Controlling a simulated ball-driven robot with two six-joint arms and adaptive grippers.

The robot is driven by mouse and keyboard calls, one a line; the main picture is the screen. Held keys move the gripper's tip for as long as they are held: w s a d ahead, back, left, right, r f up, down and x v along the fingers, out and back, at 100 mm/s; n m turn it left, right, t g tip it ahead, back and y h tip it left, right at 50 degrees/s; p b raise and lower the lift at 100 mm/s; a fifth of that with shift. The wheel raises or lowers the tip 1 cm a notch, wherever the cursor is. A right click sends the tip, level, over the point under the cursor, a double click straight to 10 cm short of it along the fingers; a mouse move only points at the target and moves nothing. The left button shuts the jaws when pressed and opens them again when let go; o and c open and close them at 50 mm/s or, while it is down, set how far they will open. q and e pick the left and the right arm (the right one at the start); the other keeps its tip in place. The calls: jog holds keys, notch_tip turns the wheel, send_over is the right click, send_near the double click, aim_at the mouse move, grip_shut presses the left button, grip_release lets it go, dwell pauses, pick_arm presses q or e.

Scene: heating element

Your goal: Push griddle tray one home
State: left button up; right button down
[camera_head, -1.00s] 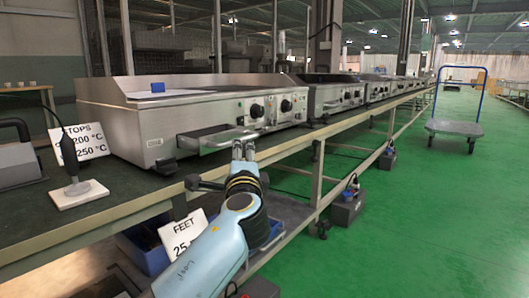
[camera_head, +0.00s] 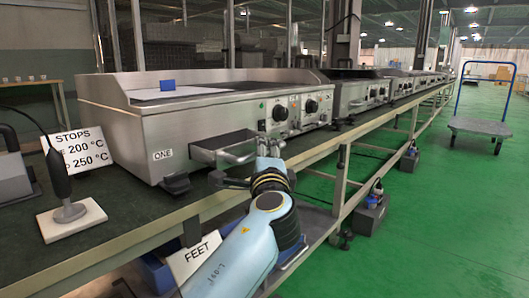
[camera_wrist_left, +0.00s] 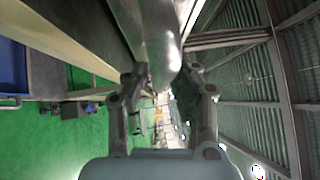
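Griddle one (camera_head: 240,115), a steel unit marked "ONE", stands on the bench. My left gripper (camera_head: 268,142) is at the right end of the tray front, close to the handle. In the left wrist view my left gripper's fingers (camera_wrist_left: 164,72) stand apart, with a rounded metal part (camera_wrist_left: 157,40) between or just beyond them. Whether they touch it is unclear. My right gripper is not in view.
A "FEET" card (camera_head: 193,258) hangs lower down. More griddles (camera_head: 362,92) run along the bench. The green floor at right is open, with a trolley (camera_head: 480,126).

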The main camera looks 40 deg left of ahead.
pick_arm(q)
grip_shut()
jog(key=shift+a, duration=0.35)
jog(key=a, duration=0.9)
jog(key=shift+w+a+f+p, duration=0.1)
jog(key=shift+w+p, duration=0.25)
jog(key=shift+p, duration=0.05)
jog(key=shift+a, duration=0.3)
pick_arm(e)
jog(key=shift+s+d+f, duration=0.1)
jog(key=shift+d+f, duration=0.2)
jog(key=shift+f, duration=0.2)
pick_arm(q)
jog(key=shift+o, duration=1.6)
grip_release()
jog(key=shift+a, duration=0.25)
jog(key=shift+o, duration=0.2)
jog(key=shift+d, duration=0.1)
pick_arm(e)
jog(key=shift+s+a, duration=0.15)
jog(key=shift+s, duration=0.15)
